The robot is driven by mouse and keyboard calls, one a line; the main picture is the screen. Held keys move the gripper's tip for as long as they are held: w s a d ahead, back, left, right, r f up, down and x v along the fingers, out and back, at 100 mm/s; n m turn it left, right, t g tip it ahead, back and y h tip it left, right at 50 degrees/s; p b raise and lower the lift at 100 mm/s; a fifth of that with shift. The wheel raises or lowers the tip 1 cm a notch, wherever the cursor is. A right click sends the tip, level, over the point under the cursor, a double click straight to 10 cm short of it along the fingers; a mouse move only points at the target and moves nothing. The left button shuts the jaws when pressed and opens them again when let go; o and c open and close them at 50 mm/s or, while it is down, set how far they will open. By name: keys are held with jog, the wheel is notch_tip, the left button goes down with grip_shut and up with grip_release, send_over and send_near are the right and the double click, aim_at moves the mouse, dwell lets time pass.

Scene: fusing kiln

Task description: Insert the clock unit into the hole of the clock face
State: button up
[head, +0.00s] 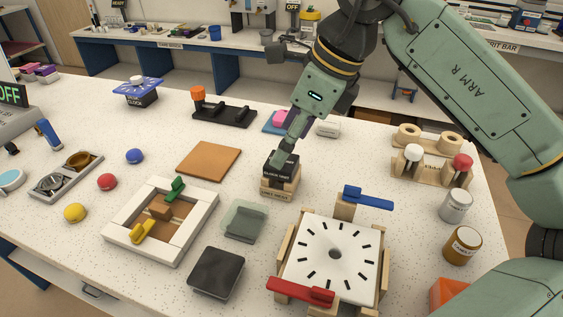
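The clock unit (276,165), a black block with a light label, sits in or just above a wooden nest (267,188) near the middle of the table. My gripper (284,158) points down at the unit, with a green finger overlapping its near right side. The other finger is hidden, so I cannot tell whether it grips the unit. The clock face (310,237), a white square with black hour marks and a dark central hole (335,254), lies in a wooden frame at front right. A blue-handled clamp (368,197) and a red-handled clamp (300,291) are at its edges.
A greenish glass square (244,220) and a black square pad (216,272) lie left of the clock face. A white frame (196,235) with green and yellow clamps is farther left. Jars (456,206) and a wooden rack (425,169) stand at right.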

aim_at(281, 171)
jog(key=shift+p+x, duration=0.55)
jog(key=shift+x, duration=1.7)
jog(key=shift+w+d, duration=0.1)
jog(key=shift+d, duration=0.05)
jog(key=shift+c, duration=0.2)
jog(key=c, duration=1.2)
